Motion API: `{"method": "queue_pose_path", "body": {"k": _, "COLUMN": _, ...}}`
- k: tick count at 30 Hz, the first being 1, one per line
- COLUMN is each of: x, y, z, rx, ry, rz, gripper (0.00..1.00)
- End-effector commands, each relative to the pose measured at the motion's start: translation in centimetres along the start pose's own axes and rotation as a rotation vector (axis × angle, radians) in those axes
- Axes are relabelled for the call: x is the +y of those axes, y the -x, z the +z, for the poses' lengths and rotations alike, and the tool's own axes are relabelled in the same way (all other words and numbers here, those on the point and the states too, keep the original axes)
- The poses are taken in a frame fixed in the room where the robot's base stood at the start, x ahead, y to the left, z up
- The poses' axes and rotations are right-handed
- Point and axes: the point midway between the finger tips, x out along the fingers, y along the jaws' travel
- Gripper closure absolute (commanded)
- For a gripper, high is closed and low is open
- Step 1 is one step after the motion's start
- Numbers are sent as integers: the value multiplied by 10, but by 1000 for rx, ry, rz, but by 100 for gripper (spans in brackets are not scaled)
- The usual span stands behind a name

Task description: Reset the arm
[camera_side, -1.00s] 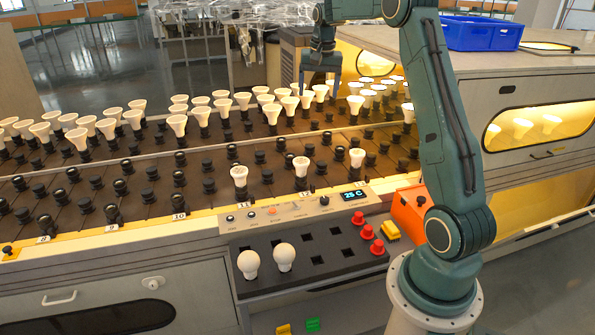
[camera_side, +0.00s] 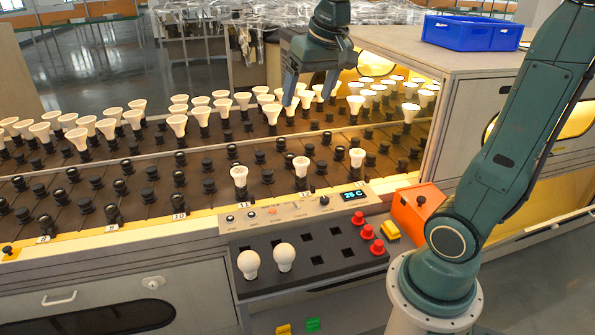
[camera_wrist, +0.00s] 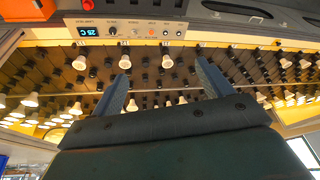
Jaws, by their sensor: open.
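My gripper (camera_side: 308,98) is in the air above the far part of the bulb rack, its two fingers spread and pointing down with nothing between them. In the wrist view my gripper (camera_wrist: 165,85) shows both blue fingers well apart and empty. The rack (camera_side: 120,168) holds rows of black sockets, many with white cone-shaped bulbs (camera_side: 177,122). Three such bulbs stand in the front rows, one of them the bulb (camera_side: 239,174) near the control panel (camera_side: 290,206). The panel display reads about 25 C.
A black tray (camera_side: 330,262) at the front holds two round white bulbs (camera_side: 249,263) at its left and several empty square holes. Red buttons (camera_side: 367,232), a yellow block (camera_side: 390,231) and an orange box (camera_side: 413,212) sit at its right. A blue crate (camera_side: 471,33) is on the cabinet top.

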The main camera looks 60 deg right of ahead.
Motion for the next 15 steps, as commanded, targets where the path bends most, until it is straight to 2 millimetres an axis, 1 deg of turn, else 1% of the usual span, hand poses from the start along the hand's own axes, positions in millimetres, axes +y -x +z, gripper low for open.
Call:
{"method": "queue_pose_path", "body": {"k": 1, "x": -5, "y": 4, "z": 14, "rx": 11, "ry": 33, "rz": -10, "gripper": 22}}
{"method": "queue_pose_path", "body": {"k": 7, "x": -19, "y": 12, "z": 63, "rx": 46, "ry": 154, "rz": -46, "gripper": 22}}
{"method": "queue_pose_path", "body": {"k": 15, "x": -26, "y": 12, "z": 129, "rx": 96, "ry": 313, "rz": -95, "gripper": 22}}
